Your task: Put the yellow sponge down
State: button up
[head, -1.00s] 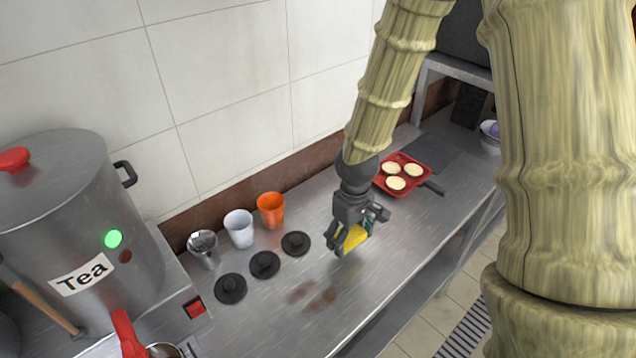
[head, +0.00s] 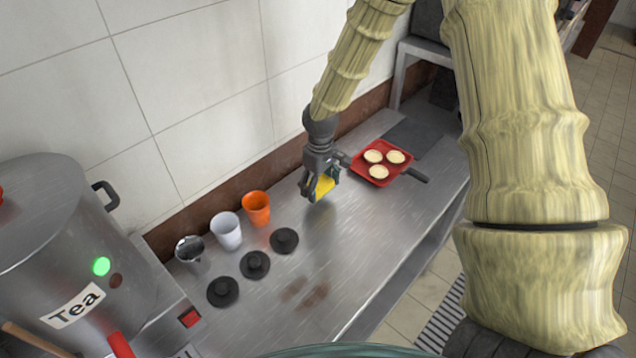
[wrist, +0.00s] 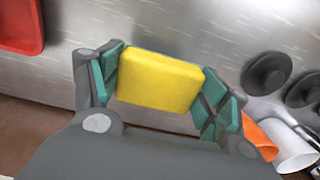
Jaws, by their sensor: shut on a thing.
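The yellow sponge (head: 323,187) is held between the fingers of my gripper (head: 320,190) in the head view. In the wrist view the sponge (wrist: 158,80) fills the space between the two teal-padded fingers of my gripper (wrist: 160,85), which is shut on it. The sponge is over the steel counter (head: 345,235), between the orange cup and the red tray. I cannot tell whether its underside touches the counter.
A red tray (head: 357,168) with three pale round pieces lies to the right. An orange cup (head: 256,208), a white cup (head: 226,231), a metal cup (head: 190,252) and three black lids (head: 255,265) are to the left. A Tea pot (head: 60,245) stands far left. Brown stains (head: 312,296) mark the front counter.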

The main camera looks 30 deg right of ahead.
aim_at(318, 188)
jog(key=shift+w+d+f, duration=0.1)
jog(key=shift+w+d, duration=0.1)
jog(key=shift+w, duration=0.45)
jog(key=shift+w+d+f, duration=0.1)
jog(key=shift+w+d, duration=0.05)
jog(key=shift+w, duration=0.45)
jog(key=shift+f+p, duration=1.1)
jog(key=shift+f, duration=0.6)
jog(key=shift+f, duration=0.15)
jog(key=o, duration=1.2)
jog(key=shift+r+b, duration=1.95)
jog(key=shift+r, duration=4.2)
jog(key=shift+s+f, duration=0.1)
